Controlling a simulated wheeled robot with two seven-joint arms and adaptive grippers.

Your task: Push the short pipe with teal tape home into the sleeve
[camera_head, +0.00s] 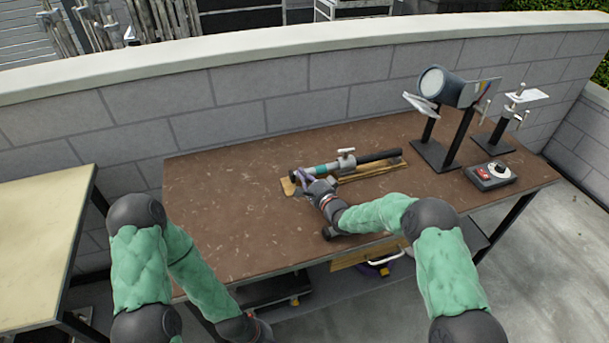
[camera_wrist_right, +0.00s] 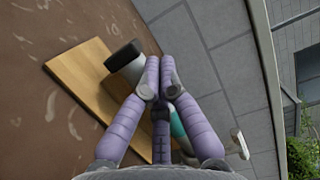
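The short pipe with teal tape (camera_head: 322,169) lies along a wooden board on the brown table. Its right part meets a grey fitting with a handle (camera_head: 346,160), in line with a long black tube (camera_head: 379,157); I take these as the sleeve, and how deep the pipe sits is unclear. My right gripper (camera_head: 303,177) is at the pipe's left end. In the wrist view its purple fingers (camera_wrist_right: 161,64) have their tips nearly together, crossing in front of the pipe. The pipe's dark-ended grey tip (camera_wrist_right: 124,56) shows left of them, and teal tape (camera_wrist_right: 178,124) shows between them.
The wooden board (camera_head: 384,173) lies under the pipe. A lamp-like stand (camera_head: 446,88), a smaller clamp stand (camera_head: 497,132) and a control box (camera_head: 490,174) stand at the right. A block wall (camera_head: 240,105) runs behind. The table's left part is clear.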

